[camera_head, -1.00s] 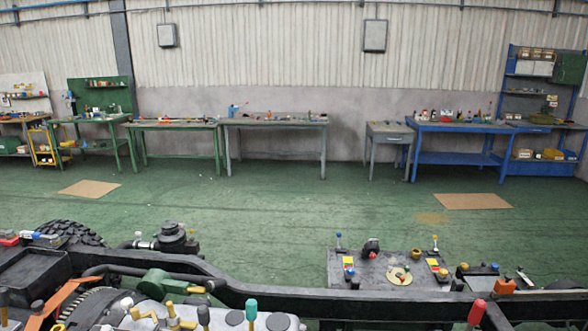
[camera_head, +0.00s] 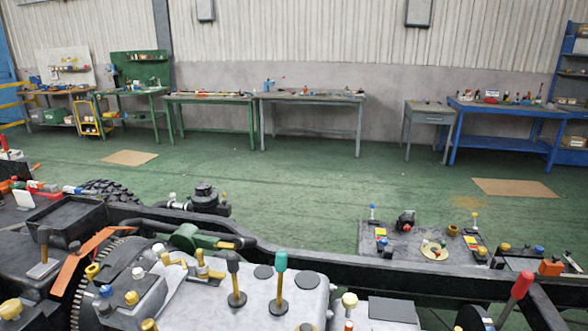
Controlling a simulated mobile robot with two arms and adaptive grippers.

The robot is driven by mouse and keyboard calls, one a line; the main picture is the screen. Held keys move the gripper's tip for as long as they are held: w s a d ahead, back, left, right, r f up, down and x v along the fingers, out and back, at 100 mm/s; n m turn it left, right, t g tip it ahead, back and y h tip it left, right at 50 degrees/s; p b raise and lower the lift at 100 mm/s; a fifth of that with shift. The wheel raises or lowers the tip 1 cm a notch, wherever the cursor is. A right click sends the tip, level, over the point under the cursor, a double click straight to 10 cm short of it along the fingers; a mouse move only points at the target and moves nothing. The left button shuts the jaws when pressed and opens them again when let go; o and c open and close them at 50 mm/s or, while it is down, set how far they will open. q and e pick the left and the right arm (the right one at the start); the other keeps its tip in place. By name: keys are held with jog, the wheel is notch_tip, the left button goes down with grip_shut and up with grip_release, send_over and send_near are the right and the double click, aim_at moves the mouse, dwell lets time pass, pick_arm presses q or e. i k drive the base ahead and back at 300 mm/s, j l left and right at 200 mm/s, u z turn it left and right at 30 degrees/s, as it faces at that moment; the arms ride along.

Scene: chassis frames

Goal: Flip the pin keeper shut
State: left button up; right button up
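I cannot pick out the pin keeper for certain among the many small fittings. The black chassis frame (camera_head: 330,268) runs across the lower part of the head view. A grey metal housing (camera_head: 205,300) at bottom centre carries a teal-topped lever (camera_head: 280,285), a dark-topped lever (camera_head: 235,280) and brass fittings (camera_head: 203,266). A red-handled lever (camera_head: 515,297) leans at the lower right. Neither of my grippers is in view.
A grey panel (camera_head: 405,262) with knobs and a yellow disc stands beyond the frame. Several workbenches line the wall, including a blue bench (camera_head: 505,125) and a grey table (camera_head: 310,97). Open green floor (camera_head: 300,180) lies between. Brown mats (camera_head: 130,157) lie flat on it.

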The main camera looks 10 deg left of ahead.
aim_at(167, 260)
jog(key=j+u, duration=0.25)
jog(key=u, duration=0.15)
jog(key=i+j+u, duration=0.1)
jog(key=j+u, duration=0.15)
jog(key=u, duration=0.2)
